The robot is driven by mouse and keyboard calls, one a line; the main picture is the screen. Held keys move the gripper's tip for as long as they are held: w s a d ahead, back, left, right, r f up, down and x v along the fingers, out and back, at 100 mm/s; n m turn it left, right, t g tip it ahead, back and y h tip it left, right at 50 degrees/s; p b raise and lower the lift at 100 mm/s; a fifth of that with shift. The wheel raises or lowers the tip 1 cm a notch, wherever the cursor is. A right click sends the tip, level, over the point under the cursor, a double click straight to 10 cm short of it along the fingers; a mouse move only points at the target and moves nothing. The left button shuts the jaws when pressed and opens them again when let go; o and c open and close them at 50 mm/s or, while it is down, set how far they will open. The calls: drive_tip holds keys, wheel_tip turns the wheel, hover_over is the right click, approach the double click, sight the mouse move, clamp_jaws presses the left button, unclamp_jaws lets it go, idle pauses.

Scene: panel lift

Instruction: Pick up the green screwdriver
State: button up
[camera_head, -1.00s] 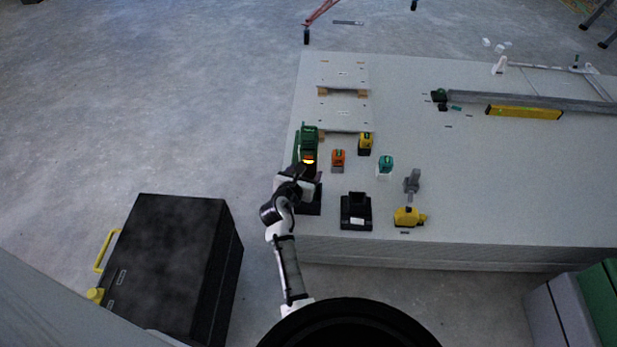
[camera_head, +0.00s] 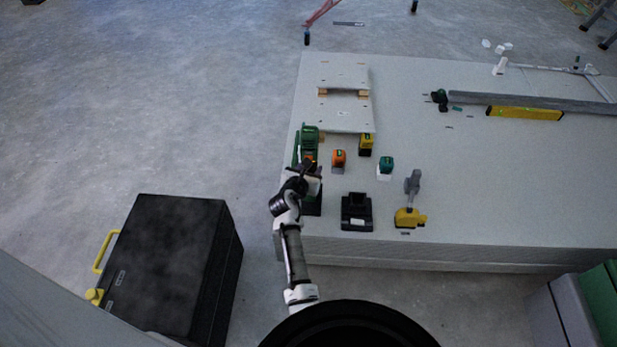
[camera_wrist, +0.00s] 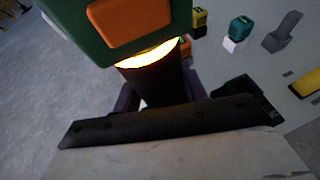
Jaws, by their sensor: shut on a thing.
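The green screwdriver (camera_head: 309,134) is at the left edge of the grey worktop, partly hidden by my arm in the head view. In the wrist view its green body with an orange panel (camera_wrist: 125,20) fills the top, above a lit yellow band and a dark handle (camera_wrist: 152,84). My gripper (camera_head: 311,170) is at the lower part of the screwdriver. In the wrist view my gripper (camera_wrist: 158,97) has its fingers on either side of the dark handle, shut on it. I cannot tell whether the screwdriver is clear of the worktop.
The worktop (camera_head: 480,190) carries a black charger (camera_head: 356,211), an orange-topped block (camera_head: 339,160), a teal block (camera_head: 386,166), a yellow block (camera_head: 366,144) and a grey-yellow tool (camera_head: 408,215) to the right. White panels (camera_head: 343,75) lie behind. A black box (camera_head: 165,255) stands left on the floor.

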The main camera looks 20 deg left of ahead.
sight(310, 130)
clamp_jaws()
drive_tip(key=shift+r, duration=0.15)
drive_tip(key=shift+r, duration=0.1)
drive_tip(key=shift+r, duration=0.2)
wheel_tip(310, 130, up, 19)
drive_tip(key=shift+r+p, duration=0.2)
drive_tip(key=shift+p, duration=1.05)
